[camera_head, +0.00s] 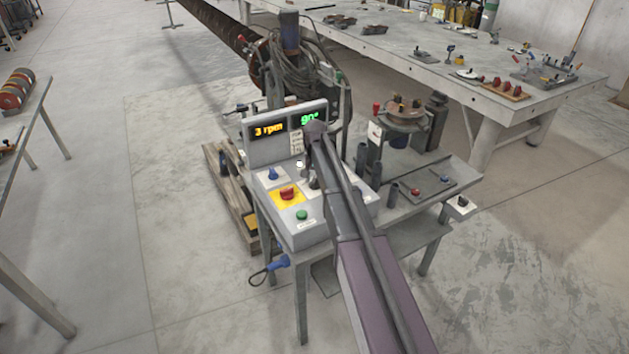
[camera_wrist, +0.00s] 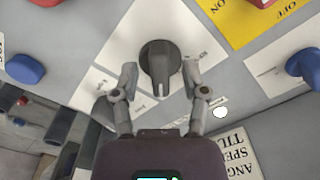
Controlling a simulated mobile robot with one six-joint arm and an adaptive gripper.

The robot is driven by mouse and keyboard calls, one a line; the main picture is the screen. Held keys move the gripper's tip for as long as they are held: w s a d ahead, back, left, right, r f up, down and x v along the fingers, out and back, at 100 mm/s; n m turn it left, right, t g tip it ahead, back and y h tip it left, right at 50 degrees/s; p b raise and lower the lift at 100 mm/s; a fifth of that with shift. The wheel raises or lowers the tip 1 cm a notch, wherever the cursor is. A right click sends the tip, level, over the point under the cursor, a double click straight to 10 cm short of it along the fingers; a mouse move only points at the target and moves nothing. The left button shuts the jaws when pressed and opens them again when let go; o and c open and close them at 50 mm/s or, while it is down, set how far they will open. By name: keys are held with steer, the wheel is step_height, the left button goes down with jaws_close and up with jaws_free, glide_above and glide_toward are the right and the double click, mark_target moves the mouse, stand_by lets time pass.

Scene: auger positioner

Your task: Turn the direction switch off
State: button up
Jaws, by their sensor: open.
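A dark grey rotary knob (camera_wrist: 160,52) sits on a white label plate in the wrist view and appears to be the direction switch. Its raised ridge runs up and down in the picture, roughly in line with my gripper. The plate's lettering is partly covered and too small to read fully. My gripper (camera_wrist: 160,78) is open, with one finger on each side of the ridge and a visible gap on both sides. In the head view my gripper (camera_head: 313,183) is low over the control box (camera_head: 305,235), and my arm hides part of the panel.
A red switch (camera_head: 287,193) on a yellow ON/OFF plate, a blue knob (camera_head: 272,174) and a green button (camera_head: 302,214) are close by on the panel. The display (camera_head: 268,129) stands behind. A blue-handled tool (camera_head: 277,263) hangs at the stand's front.

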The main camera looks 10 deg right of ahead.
jaws_close()
steer(key=shift+n, duration=0.5)
steer(key=n, duration=0.3)
steer(key=shift+n, duration=0.3)
steer(key=n, duration=0.4)
stand_by(0.5)
